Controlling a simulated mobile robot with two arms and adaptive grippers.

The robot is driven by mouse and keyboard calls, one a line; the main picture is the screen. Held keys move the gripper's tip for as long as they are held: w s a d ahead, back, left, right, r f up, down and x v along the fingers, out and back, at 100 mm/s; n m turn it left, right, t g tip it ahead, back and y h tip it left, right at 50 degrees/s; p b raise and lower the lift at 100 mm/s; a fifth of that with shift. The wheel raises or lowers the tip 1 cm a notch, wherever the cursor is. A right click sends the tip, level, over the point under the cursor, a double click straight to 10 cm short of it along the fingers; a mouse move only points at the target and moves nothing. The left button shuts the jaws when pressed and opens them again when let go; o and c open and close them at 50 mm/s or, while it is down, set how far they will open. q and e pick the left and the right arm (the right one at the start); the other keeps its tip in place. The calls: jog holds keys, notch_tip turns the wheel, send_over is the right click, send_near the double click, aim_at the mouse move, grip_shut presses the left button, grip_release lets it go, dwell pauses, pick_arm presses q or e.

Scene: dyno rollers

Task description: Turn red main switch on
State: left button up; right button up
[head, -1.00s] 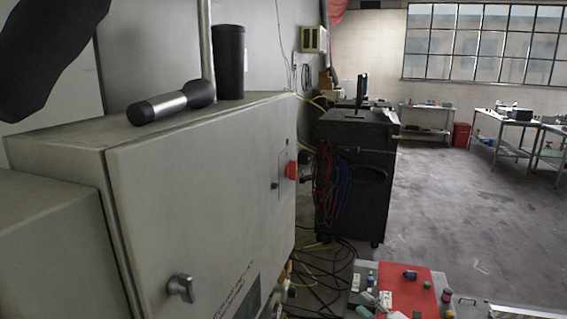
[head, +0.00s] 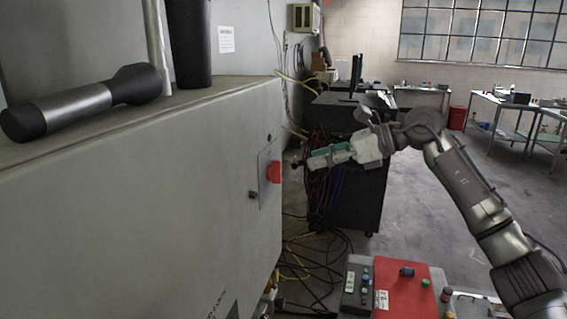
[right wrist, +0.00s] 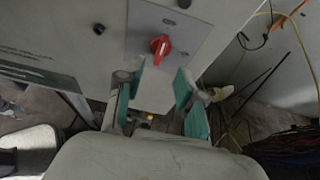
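The red main switch (head: 273,172) is a red rotary knob on a grey plate on the front of the large grey cabinet (head: 130,220). In the right wrist view the red knob (right wrist: 160,46) shows on its plate, just beyond the fingertips, apart from them. My right gripper (head: 308,163) is to the right of the switch in the head view, pointing left toward the cabinet. In the right wrist view its teal-padded fingers (right wrist: 158,80) are spread open with nothing between them. My left gripper is not in view.
A black flashlight (head: 85,103) and a black cylinder (head: 188,45) stand or lie on the cabinet top. A dark rack (head: 352,205) with hanging cables is behind my right gripper. A red control box (head: 400,290) is below. Open floor lies to the right.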

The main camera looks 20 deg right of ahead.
aim_at(281, 169)
jog(key=p+x, duration=0.2)
jog(key=x, duration=0.5)
jog(key=shift+w+a+f, duration=0.1)
jog(key=shift+w+a, duration=0.15)
jog(key=shift+w, duration=0.05)
jog(key=shift+w+a+f, duration=0.3)
jog(key=shift+a+f, duration=0.05)
jog(key=shift+a, duration=0.05)
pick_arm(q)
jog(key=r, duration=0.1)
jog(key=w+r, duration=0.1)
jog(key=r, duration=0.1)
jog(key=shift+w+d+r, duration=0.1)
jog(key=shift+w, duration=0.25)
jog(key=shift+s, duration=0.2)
pick_arm(e)
grip_shut()
